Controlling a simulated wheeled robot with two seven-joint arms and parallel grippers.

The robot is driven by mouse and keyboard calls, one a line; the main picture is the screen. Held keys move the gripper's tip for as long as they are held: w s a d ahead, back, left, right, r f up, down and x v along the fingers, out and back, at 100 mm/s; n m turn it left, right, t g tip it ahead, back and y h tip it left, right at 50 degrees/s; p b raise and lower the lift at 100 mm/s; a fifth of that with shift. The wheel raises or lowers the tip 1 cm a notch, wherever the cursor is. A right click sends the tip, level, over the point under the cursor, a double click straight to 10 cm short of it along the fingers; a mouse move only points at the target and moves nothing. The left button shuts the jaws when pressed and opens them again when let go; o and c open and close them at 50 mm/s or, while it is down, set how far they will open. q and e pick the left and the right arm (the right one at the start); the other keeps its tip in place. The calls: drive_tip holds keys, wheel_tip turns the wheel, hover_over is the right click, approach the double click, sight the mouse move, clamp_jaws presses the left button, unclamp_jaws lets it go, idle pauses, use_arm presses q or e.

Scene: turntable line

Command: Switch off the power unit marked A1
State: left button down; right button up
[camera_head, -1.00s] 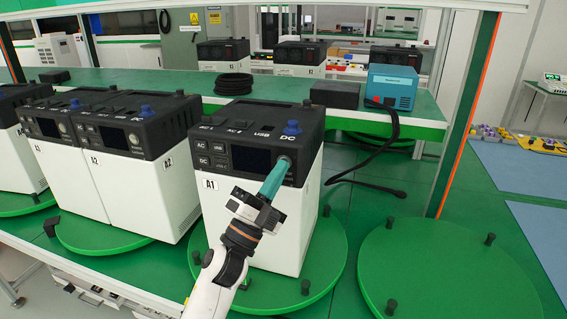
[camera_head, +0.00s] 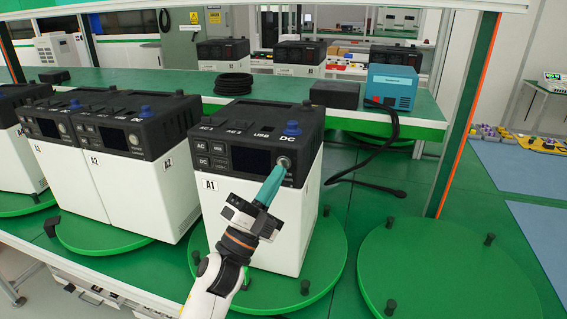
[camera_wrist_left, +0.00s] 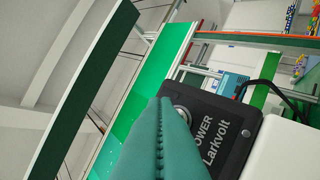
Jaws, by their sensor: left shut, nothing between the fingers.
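The power unit marked A1 (camera_head: 298,215) stands upright on a green round turntable plate (camera_head: 335,262). It has a white body and a black top with a dark display (camera_head: 250,160). A round silver-rimmed button (camera_head: 284,162) sits right of the display. My left gripper (camera_head: 279,170) is shut and empty, its teal fingertips just in front of and below the button; I cannot tell whether they touch. The left wrist view shows the teal fingers (camera_wrist_left: 160,145) before the black panel (camera_wrist_left: 222,130) reading "POWER Larkvolt", partly covering the button (camera_wrist_left: 183,113). My right gripper is out of view.
Units marked A2 (camera_head: 172,195) and A3 (camera_head: 70,170) stand close on the left. An empty green turntable plate (camera_head: 450,270) with black pegs is on the right. Behind are a black cable coil (camera_head: 233,84), a black box (camera_head: 335,94) and a blue device (camera_head: 391,87) with a hanging cable.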

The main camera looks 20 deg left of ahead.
use_arm(q)
drive_tip(key=shift+s+a+p, duration=0.1)
drive_tip(key=shift+s+p, duration=0.2)
drive_tip(key=shift+s, duration=2.05)
